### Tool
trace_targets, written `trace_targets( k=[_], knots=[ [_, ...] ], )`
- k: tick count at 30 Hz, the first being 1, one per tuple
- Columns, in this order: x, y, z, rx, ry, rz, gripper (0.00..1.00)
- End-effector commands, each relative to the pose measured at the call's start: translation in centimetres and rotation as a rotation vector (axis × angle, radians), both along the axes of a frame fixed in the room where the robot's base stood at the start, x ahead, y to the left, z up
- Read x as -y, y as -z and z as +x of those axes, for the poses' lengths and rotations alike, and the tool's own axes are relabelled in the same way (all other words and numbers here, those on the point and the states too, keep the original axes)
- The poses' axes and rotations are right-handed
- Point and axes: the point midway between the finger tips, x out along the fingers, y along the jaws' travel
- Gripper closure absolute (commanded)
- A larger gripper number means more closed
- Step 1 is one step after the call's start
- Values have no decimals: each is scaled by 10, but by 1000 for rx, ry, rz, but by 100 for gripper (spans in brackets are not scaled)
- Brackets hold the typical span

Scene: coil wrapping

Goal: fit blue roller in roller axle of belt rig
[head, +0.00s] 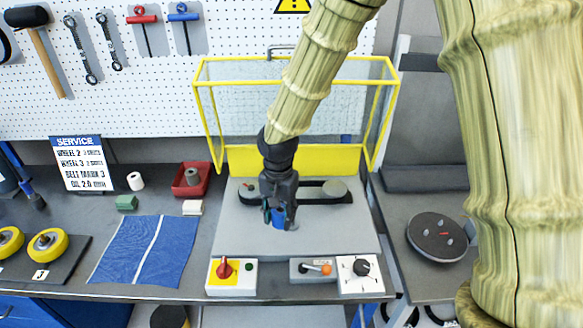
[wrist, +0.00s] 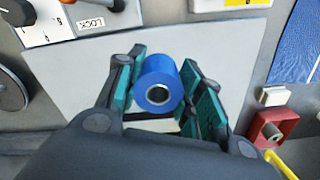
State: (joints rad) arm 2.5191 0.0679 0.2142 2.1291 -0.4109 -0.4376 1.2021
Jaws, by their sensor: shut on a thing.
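My gripper (head: 280,208) is shut on the blue roller (head: 279,217), above the front part of the belt rig's grey plate (head: 240,235). In the wrist view the blue roller (wrist: 180,76) sits between the teal pads of my gripper (wrist: 160,78), its metal-lined bore facing the camera. The plate (wrist: 75,80) shows beyond it. The black belt (head: 325,199) runs between round pulleys behind the gripper, with the right grey pulley (head: 334,187) clear to see. The roller axle is not clearly visible; my gripper and the roller cover part of the plate.
A yellow-framed guard (head: 228,160) stands raised behind the rig. A red-knob switch box (head: 231,277), an orange-tipped lever box (head: 314,269) and a white dial box (head: 359,273) line the front. Left are a blue cloth (head: 130,255) and red bin (head: 178,188).

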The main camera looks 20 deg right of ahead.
Motion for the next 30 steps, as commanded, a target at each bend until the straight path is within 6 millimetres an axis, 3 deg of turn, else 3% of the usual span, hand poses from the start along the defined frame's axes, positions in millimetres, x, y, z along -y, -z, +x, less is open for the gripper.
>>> trace_targets(
  k=[1, 9, 17, 30],
  knots=[
    [7, -17, 8, 0, 18, 0, 89],
    [37, -42, 42, -1, 90, -5, 89],
    [48, -46, 52, -2, 113, -9, 89],
    [48, -46, 52, -2, 112, -10, 89]
  ],
)
